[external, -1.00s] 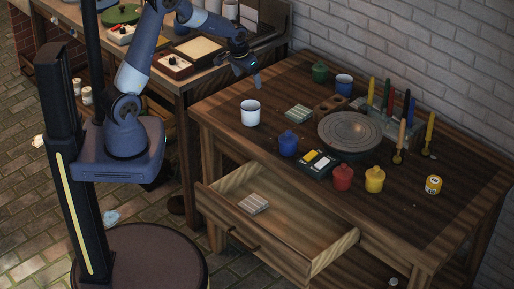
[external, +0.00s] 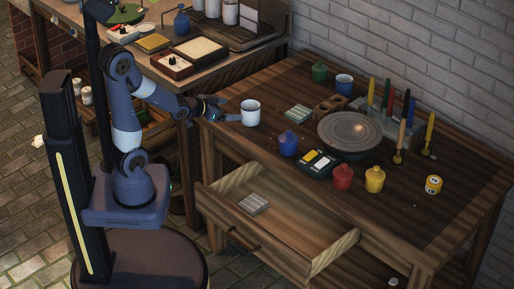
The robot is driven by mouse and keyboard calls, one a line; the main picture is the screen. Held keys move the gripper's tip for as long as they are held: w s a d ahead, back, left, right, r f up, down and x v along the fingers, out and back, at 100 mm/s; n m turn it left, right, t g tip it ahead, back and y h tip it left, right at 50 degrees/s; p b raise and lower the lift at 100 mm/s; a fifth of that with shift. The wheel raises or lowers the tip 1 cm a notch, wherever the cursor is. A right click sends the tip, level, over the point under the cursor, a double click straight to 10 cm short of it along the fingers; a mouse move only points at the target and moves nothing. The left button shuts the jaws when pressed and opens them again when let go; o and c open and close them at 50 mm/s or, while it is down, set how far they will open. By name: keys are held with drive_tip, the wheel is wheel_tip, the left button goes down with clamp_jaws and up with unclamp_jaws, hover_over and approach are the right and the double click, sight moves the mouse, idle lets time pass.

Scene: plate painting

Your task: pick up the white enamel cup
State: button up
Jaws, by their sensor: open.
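The white enamel cup (external: 250,114) stands upright near the left corner of the wooden table (external: 430,215). It is white with a dark rim. My gripper (external: 236,115) is open and points right, level with the cup, at the cup's left side. Its fingers reach close to the cup's wall. I cannot tell from this view whether they touch it or lie around it.
A turntable (external: 349,132) is farther right. A blue cup (external: 344,84) stands at the back. The table's drawer (external: 290,225) is pulled out in front.

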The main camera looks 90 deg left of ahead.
sight(251, 113)
drive_tip(key=shift+b+x, duration=0.6)
drive_tip(key=shift+x, duration=4.75)
drive_tip(key=shift+s+a, duration=0.1)
drive_tip(key=shift+c, duration=0.5)
drive_tip(key=c, duration=1.1)
